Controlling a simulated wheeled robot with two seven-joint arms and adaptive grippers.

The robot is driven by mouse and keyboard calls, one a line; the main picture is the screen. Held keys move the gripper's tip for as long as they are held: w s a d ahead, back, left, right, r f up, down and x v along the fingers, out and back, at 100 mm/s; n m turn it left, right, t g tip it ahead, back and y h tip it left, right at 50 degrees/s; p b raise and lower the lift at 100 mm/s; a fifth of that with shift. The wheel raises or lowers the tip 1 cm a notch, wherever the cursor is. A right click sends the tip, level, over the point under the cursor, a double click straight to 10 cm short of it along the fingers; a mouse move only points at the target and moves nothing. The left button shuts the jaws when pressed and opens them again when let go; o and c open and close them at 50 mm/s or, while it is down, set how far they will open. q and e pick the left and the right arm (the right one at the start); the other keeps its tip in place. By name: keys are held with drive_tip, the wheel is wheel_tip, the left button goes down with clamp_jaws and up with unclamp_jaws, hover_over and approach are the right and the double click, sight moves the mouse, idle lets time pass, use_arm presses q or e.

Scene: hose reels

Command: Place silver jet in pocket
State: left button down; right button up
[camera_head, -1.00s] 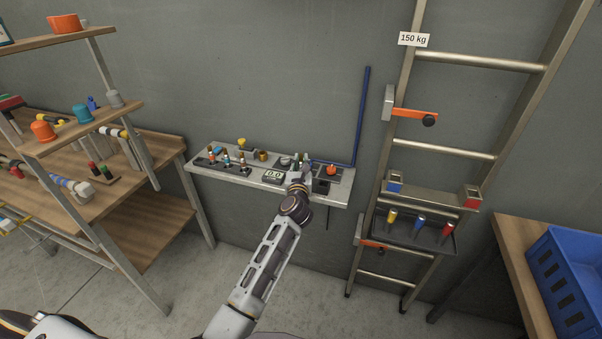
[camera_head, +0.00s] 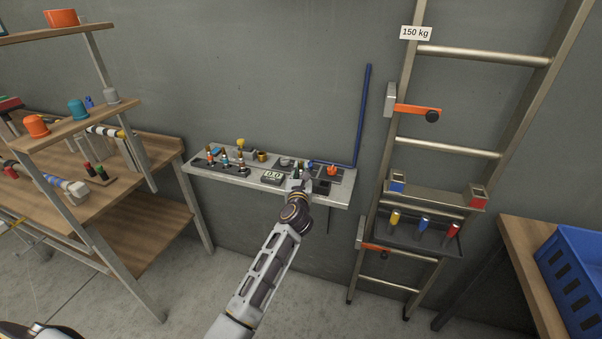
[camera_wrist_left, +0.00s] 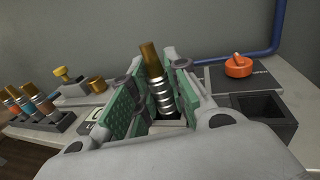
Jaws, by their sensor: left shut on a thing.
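The silver jet (camera_wrist_left: 160,95), a ribbed silver body with a brass-coloured top, stands roughly upright between the green-padded fingers of my left gripper (camera_wrist_left: 153,108). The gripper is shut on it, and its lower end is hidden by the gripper. In the head view my left gripper (camera_head: 299,180) is over the front of the wall shelf (camera_head: 225,172). A dark square open-topped box (camera_wrist_left: 264,114), which may be the pocket, is to the right of the gripper in the wrist view. My right gripper is not in view.
A rack of banded jets (camera_wrist_left: 30,106) and a brass cup (camera_wrist_left: 97,84) are left of the gripper. An orange knob (camera_wrist_left: 238,66) and a blue pipe (camera_wrist_left: 272,40) are behind the box. A ladder (camera_head: 450,146) stands right of the shelf.

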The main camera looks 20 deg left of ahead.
use_arm(q)
drive_tip(key=shift+f, duration=0.2)
drive_tip(key=c, duration=1.4)
unclamp_jaws()
drive_tip(key=shift+o, duration=0.2)
drive_tip(key=shift+r, duration=0.25)
drive_tip(key=shift+s+d+f, duration=0.1)
drive_tip(key=shift+s, duration=0.35)
drive_tip(key=v, duration=1.1)
